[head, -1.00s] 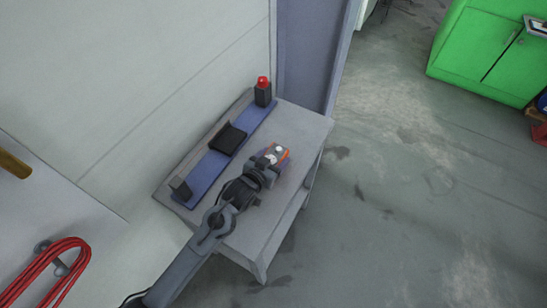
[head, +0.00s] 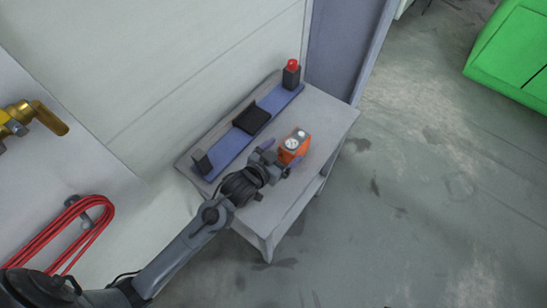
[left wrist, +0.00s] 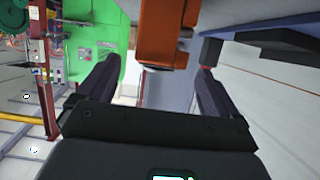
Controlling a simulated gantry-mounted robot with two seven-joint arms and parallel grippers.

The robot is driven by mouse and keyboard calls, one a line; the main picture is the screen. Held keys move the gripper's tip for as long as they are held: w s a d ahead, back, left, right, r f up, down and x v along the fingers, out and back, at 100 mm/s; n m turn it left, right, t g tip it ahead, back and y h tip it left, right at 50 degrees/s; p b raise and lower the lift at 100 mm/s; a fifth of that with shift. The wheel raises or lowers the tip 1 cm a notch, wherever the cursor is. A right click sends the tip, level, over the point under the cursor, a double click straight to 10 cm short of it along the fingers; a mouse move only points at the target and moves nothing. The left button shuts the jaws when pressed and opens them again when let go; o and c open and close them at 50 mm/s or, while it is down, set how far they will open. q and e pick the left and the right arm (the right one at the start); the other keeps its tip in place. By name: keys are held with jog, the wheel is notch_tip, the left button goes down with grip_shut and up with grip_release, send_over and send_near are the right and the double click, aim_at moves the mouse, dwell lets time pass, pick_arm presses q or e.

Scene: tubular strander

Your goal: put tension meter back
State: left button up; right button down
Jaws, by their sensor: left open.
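The tension meter (head: 294,145), an orange box with round white dials on its face, is on the right part of the grey table (head: 325,118). My left gripper (head: 279,158) is open just to the lower left of the meter, with its fingers pointing toward it. In the left wrist view the orange meter (left wrist: 162,32) is ahead, at and beyond the tips of the spread fingers. I cannot tell whether the fingers touch it. A blue strip (head: 227,152) along the table's wall side carries a black cradle (head: 251,119), which looks empty. My right gripper is not in view.
A red-topped dark post (head: 291,75) stands at the strip's far end and a small dark block (head: 202,162) at its near end. A red looped hose (head: 75,232) and a brass valve (head: 30,117) are on the left. The floor right of the table is clear.

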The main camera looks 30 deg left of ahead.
pick_arm(q)
jog(key=s+f+g, duration=0.1)
jog(key=s, duration=0.3)
jog(key=s+a+f+g, duration=0.1)
jog(key=s+g, duration=0.1)
jog(key=s, duration=0.3)
jog(key=s+f+g+y, duration=0.1)
jog(key=s, duration=0.3)
jog(key=shift+s+a+f+g, duration=0.2)
jog(key=shift+a+f+g, duration=0.1)
jog(key=shift+a+g, duration=0.1)
jog(key=s+a+f+g, duration=0.1)
jog(key=s+g, duration=0.4)
jog(key=s, duration=0.7)
jog(key=shift+s+a+f+y, duration=0.2)
jog(key=shift+f+y, duration=0.2)
jog(key=shift+f, duration=0.2)
jog(key=shift+r+p, duration=0.1)
jog(key=shift+p, duration=0.2)
notch_tip(320, 180, up, 30)
jog(key=p, duration=3)
jog(key=shift+r, duration=0.15)
